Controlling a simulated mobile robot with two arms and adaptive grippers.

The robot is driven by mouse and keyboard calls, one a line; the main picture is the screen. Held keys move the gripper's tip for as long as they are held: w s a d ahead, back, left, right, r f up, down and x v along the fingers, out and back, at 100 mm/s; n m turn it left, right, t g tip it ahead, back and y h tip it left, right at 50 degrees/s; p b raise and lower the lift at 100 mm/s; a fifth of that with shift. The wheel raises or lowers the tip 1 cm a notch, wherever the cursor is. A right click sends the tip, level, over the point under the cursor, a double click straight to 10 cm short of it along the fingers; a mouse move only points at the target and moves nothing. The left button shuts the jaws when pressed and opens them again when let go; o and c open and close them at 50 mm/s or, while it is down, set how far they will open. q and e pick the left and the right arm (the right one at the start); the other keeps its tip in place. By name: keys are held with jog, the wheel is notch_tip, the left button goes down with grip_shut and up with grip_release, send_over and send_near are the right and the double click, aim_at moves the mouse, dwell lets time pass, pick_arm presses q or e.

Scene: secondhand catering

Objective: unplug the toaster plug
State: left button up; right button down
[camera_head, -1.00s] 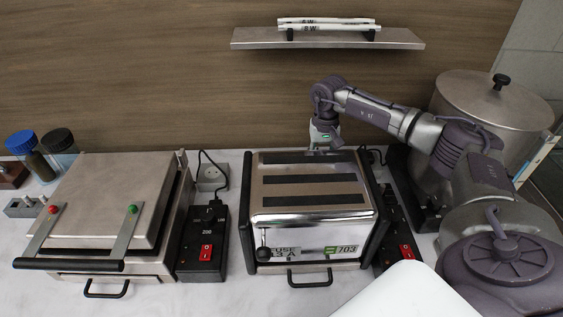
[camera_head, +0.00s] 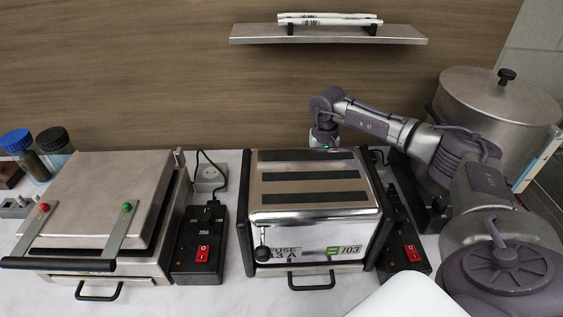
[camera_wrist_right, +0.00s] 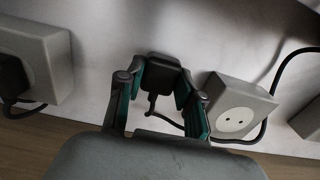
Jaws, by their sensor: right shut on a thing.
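The steel toaster (camera_head: 310,205) stands in the middle of the counter in the head view. My right arm reaches behind it, and its gripper is hidden there by the toaster. In the right wrist view my right gripper (camera_wrist_right: 160,84) is shut on a black plug (camera_wrist_right: 163,68), with a dark cord hanging from it. The plug is apart from the pale socket box (camera_wrist_right: 238,112) beside it, whose two holes are bare. My left gripper is not in view.
Another socket box (camera_wrist_right: 48,55) holds a black plug (camera_wrist_right: 12,78) at the left of the wrist view. A press grill (camera_head: 100,205) stands left of the toaster, a large pot (camera_head: 495,105) right. Switch boxes (camera_head: 200,245) flank the toaster; a shelf (camera_head: 330,38) hangs above.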

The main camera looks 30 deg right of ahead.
jog(key=shift+f+b, duration=0.35)
jog(key=shift+f, duration=0.2)
jog(key=c, duration=0.7)
grip_release()
jog(key=shift+o, duration=0.2)
jog(key=shift+r, duration=0.1)
notch_tip(320, 180, up, 20)
jog(key=p, duration=0.6)
jog(key=shift+p, duration=0.4)
